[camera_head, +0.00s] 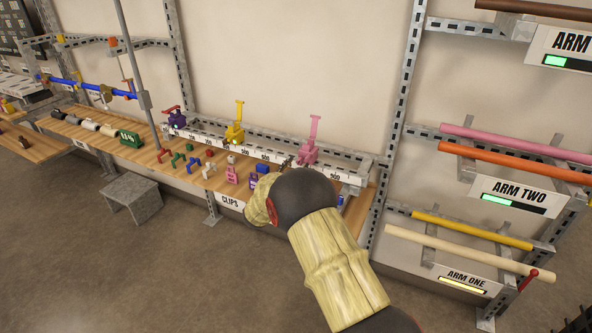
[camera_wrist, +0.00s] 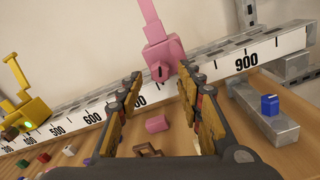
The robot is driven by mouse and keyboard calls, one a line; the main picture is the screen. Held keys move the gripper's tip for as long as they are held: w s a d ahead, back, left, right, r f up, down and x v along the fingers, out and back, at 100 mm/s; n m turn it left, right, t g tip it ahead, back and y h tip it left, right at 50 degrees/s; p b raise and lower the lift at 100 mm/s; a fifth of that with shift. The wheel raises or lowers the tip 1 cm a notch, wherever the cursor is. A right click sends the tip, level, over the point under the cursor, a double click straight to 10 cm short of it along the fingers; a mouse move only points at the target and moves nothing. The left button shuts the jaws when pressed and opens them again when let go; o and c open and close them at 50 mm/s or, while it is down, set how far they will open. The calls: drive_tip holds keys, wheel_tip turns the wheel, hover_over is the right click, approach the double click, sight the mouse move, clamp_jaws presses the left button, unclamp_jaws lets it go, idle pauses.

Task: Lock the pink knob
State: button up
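A pink clamp (camera_head: 310,150) with a tall upright handle is mounted on the ruler rail at the back of the bench. In the wrist view the pink clamp (camera_wrist: 165,58) is straight ahead, with its handle raised and leaning left and a dark spot on its front. A small pink cylinder (camera_wrist: 157,124) lies below it on the wood; I cannot tell which pink part is the knob. My gripper (camera_wrist: 161,88) is open and empty, its fingers on either side of the view, short of the clamp. In the head view my arm mostly hides it.
A yellow clamp (camera_head: 235,130) with a green light and a purple clamp (camera_head: 177,119) stand left along the ruler rail (camera_head: 262,152). Small coloured clips lie in front. A grey block with a blue piece (camera_wrist: 270,105) is at right. Pipe racks (camera_head: 470,230) flank the right side.

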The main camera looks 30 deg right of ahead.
drive_tip(key=shift+w+d, duration=0.2)
drive_tip(key=shift+d, duration=0.05)
drive_tip(key=shift+c, duration=0.5)
drive_tip(key=c, duration=0.7)
clamp_jaws()
